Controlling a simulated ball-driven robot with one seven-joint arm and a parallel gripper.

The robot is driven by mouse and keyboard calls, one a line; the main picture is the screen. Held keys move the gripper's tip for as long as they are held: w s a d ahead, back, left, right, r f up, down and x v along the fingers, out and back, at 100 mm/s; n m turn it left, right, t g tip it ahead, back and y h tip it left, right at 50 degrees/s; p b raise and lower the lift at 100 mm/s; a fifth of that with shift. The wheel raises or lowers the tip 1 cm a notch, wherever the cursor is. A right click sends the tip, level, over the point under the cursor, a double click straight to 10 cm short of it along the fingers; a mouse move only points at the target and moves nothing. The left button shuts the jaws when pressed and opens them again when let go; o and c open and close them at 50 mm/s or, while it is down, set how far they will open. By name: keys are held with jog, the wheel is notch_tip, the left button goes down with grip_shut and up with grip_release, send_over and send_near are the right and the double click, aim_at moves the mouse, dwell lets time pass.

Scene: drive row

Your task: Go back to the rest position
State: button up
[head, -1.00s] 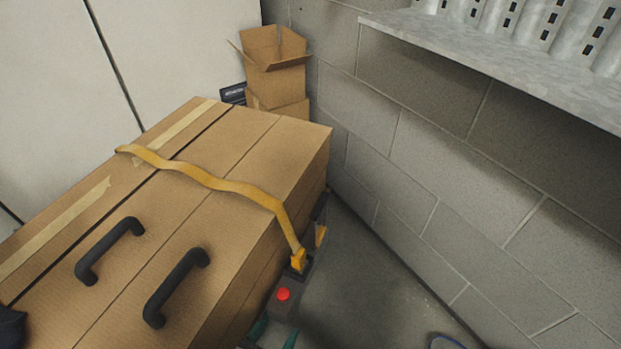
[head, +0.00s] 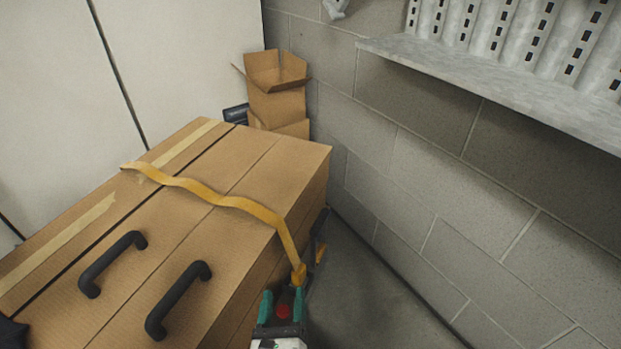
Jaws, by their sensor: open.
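My gripper (head: 282,303) shows at the bottom of the head view, with its two teal fingers apart and nothing held between them. It is beside the right side of a large cardboard box. A red button (head: 283,311) shows between the fingers; its housing is mostly hidden by my gripper. I cannot tell whether the fingers touch it. The yellow end of a strap (head: 299,275) hangs just above the right fingertip.
The large cardboard box (head: 230,165) fills the left, with two black handles (head: 112,264) on top. Smaller boxes (head: 276,90) stand behind it. A block wall (head: 450,215) and a grey shelf (head: 480,78) close the right side. A strip of floor (head: 365,295) is clear.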

notch_tip(320, 180, up, 5)
jog(key=w+d+n+y, duration=0.1)
jog(key=d+n+y, duration=0.1)
jog(key=n+y, duration=0.7)
jog(key=s+d+f+n+g+h, duration=0.1)
jog(key=s+d+f+n+g, duration=0.45)
jog(key=d+n, duration=0.4)
jog(key=s+d+f+n+g+h, duration=0.2)
jog(key=s+d+f+n+g, duration=0.35)
jog(key=n, duration=0.65)
jog(key=s+d+n+g+h, duration=0.2)
jog(key=s+d+g+h, duration=0.4)
jog(key=s+d, duration=1.05)
notch_tip(320, 180, up, 37)
jog(key=p, duration=3.6)
jog(key=shift+w+a, duration=0.2)
jog(key=shift+a, duration=0.1)
